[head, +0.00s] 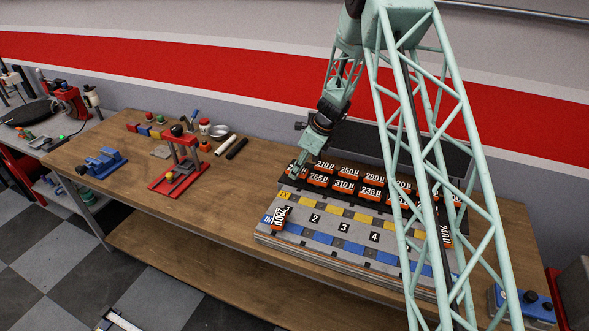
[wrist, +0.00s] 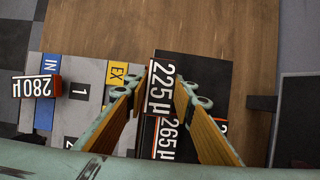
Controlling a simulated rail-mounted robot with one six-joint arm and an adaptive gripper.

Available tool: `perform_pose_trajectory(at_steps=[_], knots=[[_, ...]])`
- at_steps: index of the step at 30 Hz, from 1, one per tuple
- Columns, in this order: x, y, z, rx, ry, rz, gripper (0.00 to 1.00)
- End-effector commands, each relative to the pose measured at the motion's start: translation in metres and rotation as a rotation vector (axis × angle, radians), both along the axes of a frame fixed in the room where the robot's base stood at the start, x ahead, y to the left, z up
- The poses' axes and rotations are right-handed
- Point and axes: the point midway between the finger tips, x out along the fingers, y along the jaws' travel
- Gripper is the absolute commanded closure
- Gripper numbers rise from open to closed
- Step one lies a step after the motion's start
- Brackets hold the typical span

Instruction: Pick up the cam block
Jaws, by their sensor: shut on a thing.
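A black-topped block marked 225 µ (wrist: 162,88) sits between the two fingers of my gripper (wrist: 163,82) in the wrist view. The fingers are shut on its long sides. In the head view my gripper (head: 297,171) is at the left end of the dark block tray (head: 284,184), and the held block is mostly hidden there. I cannot tell whether the block is clear of the tray. A 265 µ block (wrist: 167,140) is close beside it, partly covered by it and a finger.
Several orange-sided blocks, such as the 310 µ one (head: 344,186), fill the tray to the right. A 280 µ block (head: 278,217) is at slot 1 of the numbered grey board (head: 330,234). A red press (head: 178,170) and blue vise (head: 100,162) stand left on the bench.

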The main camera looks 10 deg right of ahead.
Motion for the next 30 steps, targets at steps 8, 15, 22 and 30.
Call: perform_pose_trajectory(at_steps=[8,15,22,30], knots=[[-0.047,-0.006,0.003,0.0,0.0,-0.001,0.88],[-0.085,-0.012,0.007,0.0,0.001,-0.002,0.88],[-0.11,-0.016,0.01,0.0,0.0,-0.002,0.88],[-0.124,-0.017,0.011,0.0,0.0,-0.001,0.88]])
